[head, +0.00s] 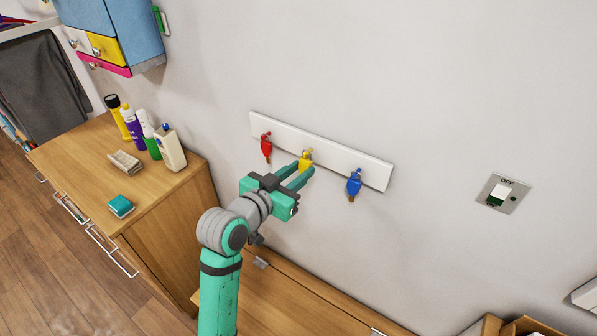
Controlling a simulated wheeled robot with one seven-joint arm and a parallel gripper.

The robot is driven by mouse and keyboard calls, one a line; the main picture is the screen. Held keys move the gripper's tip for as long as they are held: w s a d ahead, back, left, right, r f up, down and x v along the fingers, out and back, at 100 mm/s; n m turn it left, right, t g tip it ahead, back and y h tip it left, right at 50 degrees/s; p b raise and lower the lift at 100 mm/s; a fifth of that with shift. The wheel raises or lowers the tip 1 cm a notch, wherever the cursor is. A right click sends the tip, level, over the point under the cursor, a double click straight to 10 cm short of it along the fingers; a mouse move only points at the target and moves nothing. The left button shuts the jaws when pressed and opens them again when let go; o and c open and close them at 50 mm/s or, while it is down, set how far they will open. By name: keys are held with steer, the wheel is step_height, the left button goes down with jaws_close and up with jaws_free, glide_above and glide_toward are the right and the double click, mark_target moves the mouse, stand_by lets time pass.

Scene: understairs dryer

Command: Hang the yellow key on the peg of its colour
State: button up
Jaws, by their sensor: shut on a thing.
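The yellow key (305,157) is at the middle of the white peg rail (342,161) on the wall, in front of the middle peg place. My gripper (306,168) reaches up to it from the lower left and is shut on it, with the two teal fingers on either side of its lower part. The fingers hide part of the key. I cannot tell whether its hole is around the peg. The middle peg is largely hidden behind the key.
A red key (266,148) hangs left of my gripper and a blue key (354,184) hangs right, both close by on the rail. A wooden cabinet (165,207) with several bottles stands left. A wall switch (502,193) is at right.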

steer(key=o, duration=1.1)
